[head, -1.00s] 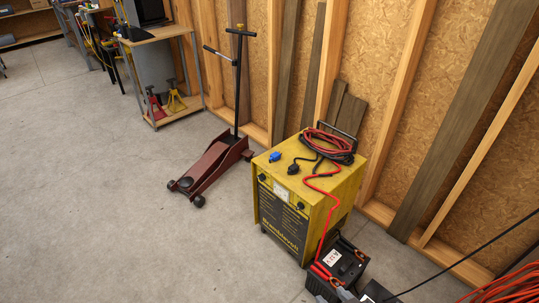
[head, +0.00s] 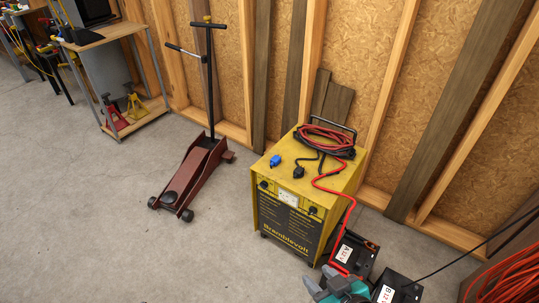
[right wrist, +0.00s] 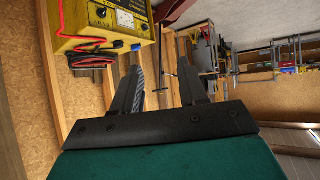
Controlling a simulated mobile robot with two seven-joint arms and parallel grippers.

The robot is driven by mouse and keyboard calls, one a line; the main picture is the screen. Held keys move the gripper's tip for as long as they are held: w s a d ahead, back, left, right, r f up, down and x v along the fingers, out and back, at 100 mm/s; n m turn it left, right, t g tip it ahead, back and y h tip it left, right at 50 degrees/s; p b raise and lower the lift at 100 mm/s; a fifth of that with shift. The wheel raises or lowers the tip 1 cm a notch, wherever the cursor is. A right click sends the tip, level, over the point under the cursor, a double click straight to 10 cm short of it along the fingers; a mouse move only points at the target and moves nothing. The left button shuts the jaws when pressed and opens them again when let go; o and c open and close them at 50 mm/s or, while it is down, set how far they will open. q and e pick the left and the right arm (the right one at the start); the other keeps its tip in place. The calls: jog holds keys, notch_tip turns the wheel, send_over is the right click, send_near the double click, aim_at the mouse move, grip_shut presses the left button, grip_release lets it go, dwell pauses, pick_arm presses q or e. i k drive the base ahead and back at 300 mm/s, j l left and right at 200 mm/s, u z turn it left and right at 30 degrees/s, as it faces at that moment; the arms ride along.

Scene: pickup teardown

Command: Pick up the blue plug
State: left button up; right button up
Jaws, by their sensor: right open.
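The blue plug (head: 275,161) lies on top of the yellow charger (head: 285,218), near its left edge in the head view. A black plug (head: 298,172) on a cable lies to its right. My right gripper (head: 318,280) is at the bottom of the head view, in front of the charger and well apart from the blue plug. It is open and empty; its two dark fingers stand apart in the right wrist view (right wrist: 160,65). My left gripper is not in view.
Coiled red and black cables (head: 325,142) lie on the charger's back right. Batteries (head: 353,255) stand on the floor beside it. A red floor jack (head: 192,175) with an upright handle stands left. The stud wall (head: 408,100) is behind. The floor at front left is clear.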

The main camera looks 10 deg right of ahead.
aim_at(275, 159)
jog(key=i+j+z, duration=0.3)
jog(key=i+j, duration=0.4)
jog(key=i, duration=0.15)
jog(key=i+l+z, duration=0.1)
jog(key=i, duration=0.3)
jog(key=i+l, duration=0.15)
jog(key=i, duration=0.25)
jog(key=z, duration=0.05)
